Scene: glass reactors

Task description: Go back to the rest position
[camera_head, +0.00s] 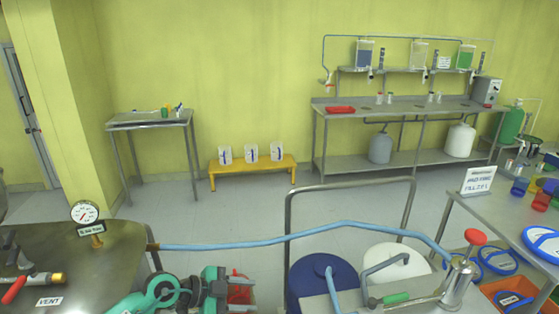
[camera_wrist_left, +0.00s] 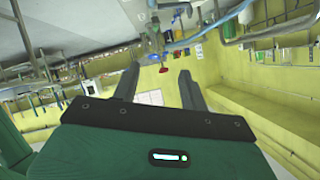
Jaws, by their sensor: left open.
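My left gripper (camera_wrist_left: 158,70) shows in the left wrist view with its two dark fingers apart and nothing between them. My right gripper is in neither view.
A metal rail (camera_head: 350,186) and white drum (camera_head: 397,262) stand near.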

